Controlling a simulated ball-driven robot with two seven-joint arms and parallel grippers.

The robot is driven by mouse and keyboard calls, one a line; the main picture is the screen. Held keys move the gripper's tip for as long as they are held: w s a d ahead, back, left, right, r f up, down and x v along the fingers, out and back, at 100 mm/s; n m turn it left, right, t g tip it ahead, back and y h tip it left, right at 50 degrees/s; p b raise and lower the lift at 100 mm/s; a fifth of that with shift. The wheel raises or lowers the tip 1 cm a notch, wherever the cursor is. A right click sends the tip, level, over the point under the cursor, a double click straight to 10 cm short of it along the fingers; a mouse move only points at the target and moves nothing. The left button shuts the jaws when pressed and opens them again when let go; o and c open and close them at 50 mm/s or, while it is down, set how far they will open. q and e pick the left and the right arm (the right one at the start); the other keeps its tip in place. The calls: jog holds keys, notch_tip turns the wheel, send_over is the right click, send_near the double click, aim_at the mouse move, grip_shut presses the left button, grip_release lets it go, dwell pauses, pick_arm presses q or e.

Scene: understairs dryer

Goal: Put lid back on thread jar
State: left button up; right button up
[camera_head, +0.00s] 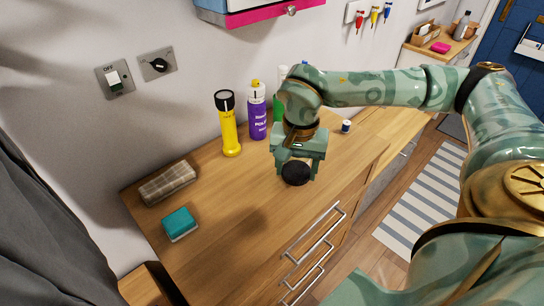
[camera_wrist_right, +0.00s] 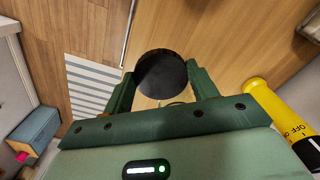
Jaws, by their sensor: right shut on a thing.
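My right gripper (camera_head: 296,165) is above the wooden counter top, shut on a round black lid (camera_head: 296,173). In the right wrist view the same lid (camera_wrist_right: 161,74) sits between the two green fingers of the right gripper (camera_wrist_right: 162,88). The thread jar cannot be made out in either view; the arm and gripper hide part of the counter behind them. My left gripper is not in view.
A yellow torch (camera_head: 229,125), a purple spray can (camera_head: 257,112) and a partly hidden green bottle (camera_head: 278,104) stand along the wall. A folded checked cloth (camera_head: 168,183) and teal sponge (camera_head: 180,224) lie left. A small blue-and-white item (camera_head: 346,126) stands right. The front-middle counter is clear.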

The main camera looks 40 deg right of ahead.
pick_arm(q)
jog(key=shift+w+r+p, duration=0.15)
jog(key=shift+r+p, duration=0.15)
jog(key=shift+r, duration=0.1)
pick_arm(e)
jog(key=s, duration=0.1)
jog(key=s+d+r, duration=0.1)
jog(key=s+d, duration=0.1)
jog(key=shift+s+r, duration=0.2)
jog(key=shift+r, duration=0.15)
pick_arm(q)
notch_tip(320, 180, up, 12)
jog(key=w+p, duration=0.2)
jog(key=p, duration=0.9)
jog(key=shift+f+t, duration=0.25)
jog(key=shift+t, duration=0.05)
pick_arm(e)
jog(key=a+r+n, duration=1)
jog(key=a+r, duration=0.3)
jog(key=a, duration=0.2)
jog(key=shift+w+a, duration=0.15)
jog(key=shift+w, duration=0.3)
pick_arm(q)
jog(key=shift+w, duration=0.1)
